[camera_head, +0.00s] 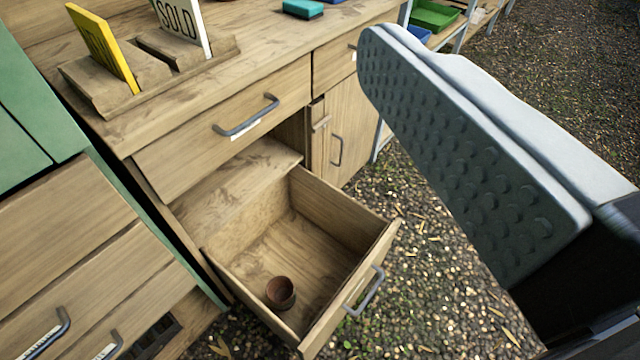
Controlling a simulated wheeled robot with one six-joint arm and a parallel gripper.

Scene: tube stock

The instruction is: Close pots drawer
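The open drawer (327,229) is a wooden box pulled well out of the workbench, low in the middle of the view. It has a grey bar handle (364,291) on its front panel. A small brown pot (280,292) sits inside, near the front left corner. My gripper (470,150) fills the right side, close to the camera. One pale finger shows, with its dimpled grey pad bare and nothing against it; the other finger is out of view. The finger is apart from the drawer, to the right of its handle in the picture.
A shut drawer (200,140) with a grey handle is above the open one. A cupboard door (350,130) stands right of it. Another drawer unit (70,270) is at the left. The bench top holds a yellow sign (105,45) and a SOLD sign (182,25). Gravel ground (430,260) is clear.

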